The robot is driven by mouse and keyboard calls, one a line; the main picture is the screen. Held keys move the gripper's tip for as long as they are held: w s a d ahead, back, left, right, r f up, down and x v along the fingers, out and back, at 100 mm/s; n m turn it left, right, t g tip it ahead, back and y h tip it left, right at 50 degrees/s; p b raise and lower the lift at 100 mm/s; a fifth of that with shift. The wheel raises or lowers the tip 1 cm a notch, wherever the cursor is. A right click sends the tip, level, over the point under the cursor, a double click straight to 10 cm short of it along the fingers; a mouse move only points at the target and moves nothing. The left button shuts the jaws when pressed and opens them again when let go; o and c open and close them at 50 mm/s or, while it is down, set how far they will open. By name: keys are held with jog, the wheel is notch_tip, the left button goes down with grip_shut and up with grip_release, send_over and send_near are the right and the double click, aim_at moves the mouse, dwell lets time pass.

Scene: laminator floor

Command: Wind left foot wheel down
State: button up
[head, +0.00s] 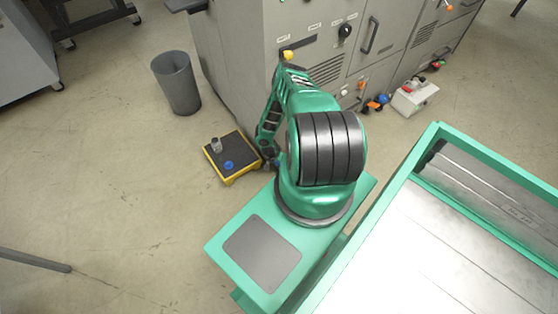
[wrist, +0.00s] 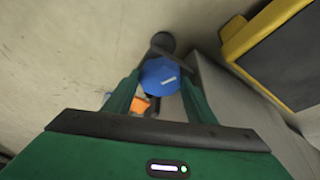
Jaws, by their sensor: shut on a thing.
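The left foot wheel (wrist: 160,77) is a blue many-sided knob with a white mark, seen in the wrist view at the lower corner of the grey machine (head: 228,62). My gripper (wrist: 159,88) has its two green fingers on either side of the wheel and is shut on it. A dark round part (wrist: 163,42) shows just beyond the wheel, and a small orange piece (wrist: 139,104) shows beside it. In the head view my arm hides most of the wheel and the fingers.
A yellow-edged black platform (head: 233,172) with a metal piece (head: 216,145) and a blue piece (head: 229,164) lies close by. A grey bin (head: 177,82) stands behind it. Another blue wheel (head: 383,98) is at the machine's right. Floor is clear at left.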

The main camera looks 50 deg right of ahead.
jog(key=shift+a, duration=0.1)
dwell(0.3)
jog(key=o, duration=1)
jog(key=shift+w, duration=0.15)
jog(key=shift+o, duration=0.2)
